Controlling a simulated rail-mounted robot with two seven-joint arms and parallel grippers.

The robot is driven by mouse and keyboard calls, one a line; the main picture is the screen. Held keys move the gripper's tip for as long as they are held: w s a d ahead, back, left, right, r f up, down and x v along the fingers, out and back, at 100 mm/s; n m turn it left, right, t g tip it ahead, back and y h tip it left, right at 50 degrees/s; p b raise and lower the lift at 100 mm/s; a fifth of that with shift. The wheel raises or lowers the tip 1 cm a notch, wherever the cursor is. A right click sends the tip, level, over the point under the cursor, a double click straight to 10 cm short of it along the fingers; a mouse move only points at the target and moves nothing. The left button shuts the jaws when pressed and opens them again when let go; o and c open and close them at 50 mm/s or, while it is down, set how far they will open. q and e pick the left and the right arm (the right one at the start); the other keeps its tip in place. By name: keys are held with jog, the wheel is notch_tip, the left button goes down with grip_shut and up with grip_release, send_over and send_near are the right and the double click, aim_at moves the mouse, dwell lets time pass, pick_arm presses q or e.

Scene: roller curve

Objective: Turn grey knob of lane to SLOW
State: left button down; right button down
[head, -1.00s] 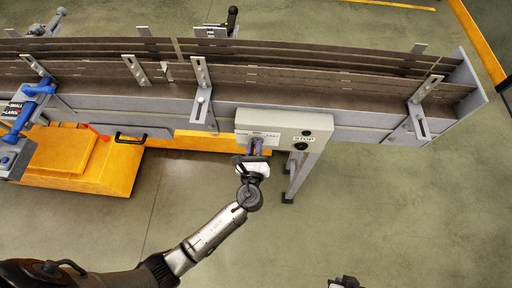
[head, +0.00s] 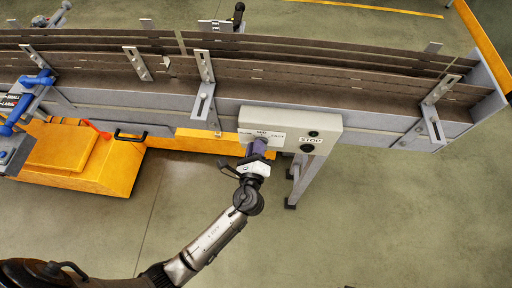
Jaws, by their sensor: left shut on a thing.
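The pale control box (head: 328,121) is fixed to the front of the conveyor. It has a white label strip (head: 271,134) whose small print I cannot read, and a STOP label (head: 311,140) beside dark round buttons. My left gripper (head: 258,146) is at the lower left of the box, right under the strip, with its arm reaching up from the bottom left. Its fingers are shut on the grey knob, which they hide. I cannot see where the knob points. My right gripper does not show clearly.
The curved conveyor (head: 330,81) with brown guide strips and metal brackets runs across the top. An orange cart (head: 60,155) with a black handle and blue-handled levers (head: 38,79) stand at the left. Grey legs stand under the box. The floor at the lower right is clear.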

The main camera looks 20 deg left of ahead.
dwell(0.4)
pick_arm(q)
jog(key=c, duration=1.1)
grip_release()
jog(key=shift+b+v, duration=1)
jog(key=shift+v, duration=5.9)
